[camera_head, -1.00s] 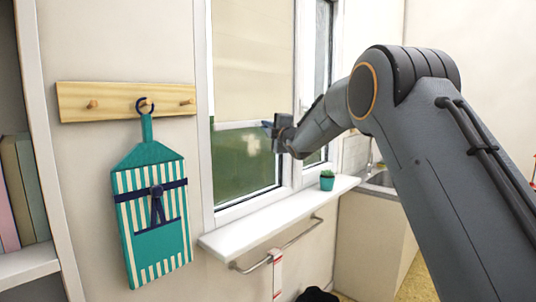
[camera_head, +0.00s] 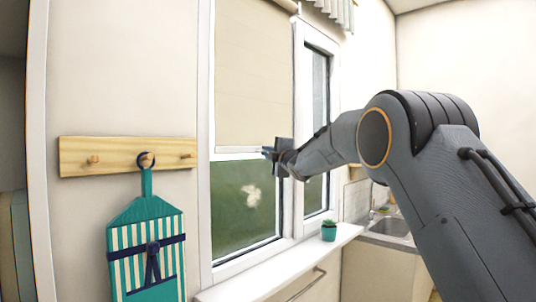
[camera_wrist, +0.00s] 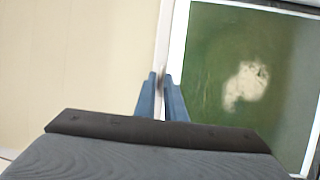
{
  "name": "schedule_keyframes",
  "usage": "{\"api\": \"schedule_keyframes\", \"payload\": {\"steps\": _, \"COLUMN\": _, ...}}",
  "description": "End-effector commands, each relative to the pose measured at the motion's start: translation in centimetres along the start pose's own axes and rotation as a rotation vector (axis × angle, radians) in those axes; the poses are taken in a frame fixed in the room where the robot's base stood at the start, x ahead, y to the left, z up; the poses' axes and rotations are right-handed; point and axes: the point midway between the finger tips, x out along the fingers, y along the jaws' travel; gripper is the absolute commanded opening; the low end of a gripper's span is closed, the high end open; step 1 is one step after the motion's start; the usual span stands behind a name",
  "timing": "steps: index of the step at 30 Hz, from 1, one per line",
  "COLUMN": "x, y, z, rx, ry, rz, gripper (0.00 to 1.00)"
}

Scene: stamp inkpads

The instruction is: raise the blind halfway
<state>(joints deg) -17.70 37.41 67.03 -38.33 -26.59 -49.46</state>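The beige roller blind (camera_head: 250,80) covers the upper part of the left window pane, with green glass showing below it. Its pale bottom bar (camera_head: 235,153) runs across the pane. In the wrist view the blind (camera_wrist: 80,70) fills the left and the bar (camera_wrist: 164,40) runs between the blue fingers. My gripper (camera_head: 267,153) is at the right end of the bar; in the wrist view its fingers (camera_wrist: 160,78) are closed around the bar. The exact contact is small and partly hidden by the gripper.
A second window panel (camera_head: 316,130) stands right of the gripper. A wooden hook rack (camera_head: 120,157) with a striped teal apron (camera_head: 148,245) hangs at left. A sink (camera_head: 388,226) is at right.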

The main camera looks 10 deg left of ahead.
Motion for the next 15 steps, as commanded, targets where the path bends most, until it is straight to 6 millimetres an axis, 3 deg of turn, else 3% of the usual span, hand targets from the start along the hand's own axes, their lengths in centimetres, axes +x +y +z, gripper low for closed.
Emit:
{"api": "schedule_keyframes", "payload": {"steps": 2, "x": -0.01, "y": -0.04, "z": 0.04, "rx": 0.000, "ry": 0.000, "rz": 0.000, "gripper": 0.25}}
{"api": "schedule_keyframes", "payload": {"steps": 15, "x": -0.71, "y": -0.05, "z": 0.02, "rx": 0.000, "ry": 0.000, "rz": 0.000, "gripper": 0.25}}
